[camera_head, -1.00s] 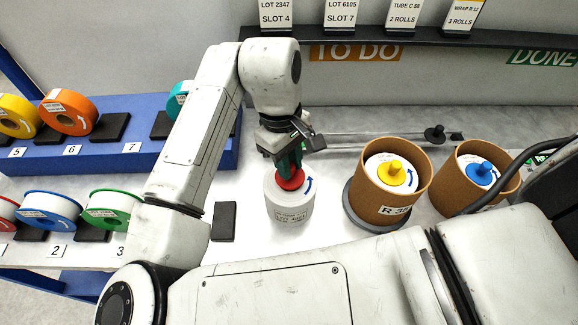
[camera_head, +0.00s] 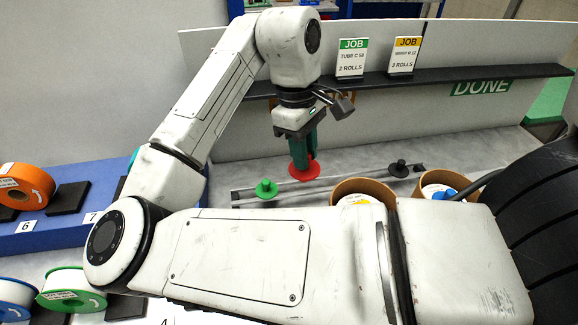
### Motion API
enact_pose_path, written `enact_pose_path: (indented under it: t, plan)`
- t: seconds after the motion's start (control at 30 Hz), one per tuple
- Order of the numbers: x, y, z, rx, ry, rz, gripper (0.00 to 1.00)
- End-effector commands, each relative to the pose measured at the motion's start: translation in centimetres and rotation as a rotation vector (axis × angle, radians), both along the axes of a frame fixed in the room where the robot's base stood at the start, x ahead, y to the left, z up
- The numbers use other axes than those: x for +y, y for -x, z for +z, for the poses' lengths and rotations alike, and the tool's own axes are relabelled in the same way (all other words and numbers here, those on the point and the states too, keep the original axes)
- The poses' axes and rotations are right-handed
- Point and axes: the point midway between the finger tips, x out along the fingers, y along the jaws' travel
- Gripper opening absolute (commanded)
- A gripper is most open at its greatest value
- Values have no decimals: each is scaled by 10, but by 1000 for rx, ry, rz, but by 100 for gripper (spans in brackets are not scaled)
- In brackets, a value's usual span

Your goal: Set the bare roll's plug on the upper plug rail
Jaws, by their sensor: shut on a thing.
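My gripper (camera_head: 303,157) points down with its green fingers shut on the red plug (camera_head: 304,172), whose wide red flange shows below the fingertips. The plug is over or at the plug rails (camera_head: 345,179), thin grey bars along the back of the bench. I cannot tell whether it touches a rail. A green plug (camera_head: 266,189) stands at the rails to the left, and a black plug (camera_head: 399,168) to the right. The bare white roll is hidden behind my own body now.
Two brown tubes (camera_head: 376,186) stand right of centre; the right one holds a roll with a blue plug (camera_head: 443,193). A black ledge (camera_head: 440,77) with job cards runs along the back panel.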

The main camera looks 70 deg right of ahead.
Motion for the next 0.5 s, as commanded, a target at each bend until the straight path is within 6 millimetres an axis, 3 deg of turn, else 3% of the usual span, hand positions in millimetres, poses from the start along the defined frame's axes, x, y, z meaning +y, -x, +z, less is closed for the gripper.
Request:
enact_pose_path:
  t: [0.37, 0.5]
  plan:
    - [-24, 9, 9, 1, 1, 7, 0]
    - [-41, 10, 4, 3, 0, 43, 0]
